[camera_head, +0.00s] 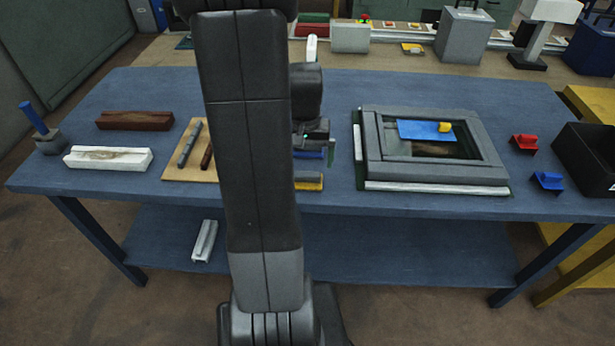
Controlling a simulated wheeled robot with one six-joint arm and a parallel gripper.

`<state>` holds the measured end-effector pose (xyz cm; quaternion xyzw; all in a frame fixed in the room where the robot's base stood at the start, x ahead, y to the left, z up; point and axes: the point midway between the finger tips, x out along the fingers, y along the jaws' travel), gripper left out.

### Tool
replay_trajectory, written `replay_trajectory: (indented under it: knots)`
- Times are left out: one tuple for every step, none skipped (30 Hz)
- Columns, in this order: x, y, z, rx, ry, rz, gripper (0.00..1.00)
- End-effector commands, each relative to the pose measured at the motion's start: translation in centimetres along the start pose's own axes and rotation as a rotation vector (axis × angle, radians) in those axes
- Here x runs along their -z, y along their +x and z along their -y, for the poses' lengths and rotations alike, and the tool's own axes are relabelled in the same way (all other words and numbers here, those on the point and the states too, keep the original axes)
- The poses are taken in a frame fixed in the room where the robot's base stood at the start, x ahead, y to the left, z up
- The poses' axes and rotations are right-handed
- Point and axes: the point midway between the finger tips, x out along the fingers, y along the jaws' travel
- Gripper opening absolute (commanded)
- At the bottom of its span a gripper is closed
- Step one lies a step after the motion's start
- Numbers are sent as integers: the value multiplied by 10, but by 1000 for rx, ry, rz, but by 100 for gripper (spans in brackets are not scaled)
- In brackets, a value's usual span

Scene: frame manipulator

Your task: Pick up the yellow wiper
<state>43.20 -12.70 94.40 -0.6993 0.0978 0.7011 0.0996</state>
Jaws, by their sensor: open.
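A low yellow piece (309,183), which looks like the yellow wiper, lies on the blue table near its front edge. My arm hides its left part, so its full shape cannot be seen. My gripper (316,155) points down just behind and above it in the picture. The gripper is open, with one finger visible at its right side; the other is mostly hidden by my arm. A small blue piece (308,155) shows at the gripper; whether they touch cannot be told.
Right of my gripper stands a grey frame (372,150) with a blue plate (415,130) in it. Red (524,143) and blue (547,182) handled pieces and a black bin (585,160) are further right. A wooden board (178,172) with dark rods lies left.

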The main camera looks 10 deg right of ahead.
Motion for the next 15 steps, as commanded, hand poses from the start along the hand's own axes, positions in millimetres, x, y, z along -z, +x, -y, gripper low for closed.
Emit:
replay_trajectory:
  knots:
    - [-1,6,0,0,0,4,100]
    - [-1,7,0,0,0,3,100]
    - [0,9,0,0,0,1,100]
    - [0,10,0,0,0,0,100]
    - [0,12,0,0,0,1,100]
    - [-1,14,0,0,0,2,100]
    - [-1,17,0,0,0,3,100]
    - [-1,21,0,0,0,3,100]
    - [-2,26,0,-1,0,5,100]
    - [-2,30,0,0,0,4,100]
    - [-2,35,0,-1,0,6,100]
    - [-2,40,0,-1,0,4,100]
    - [-2,44,0,-1,0,5,100]
    - [-1,48,0,0,0,4,100]
    - [-1,52,0,0,0,3,100]
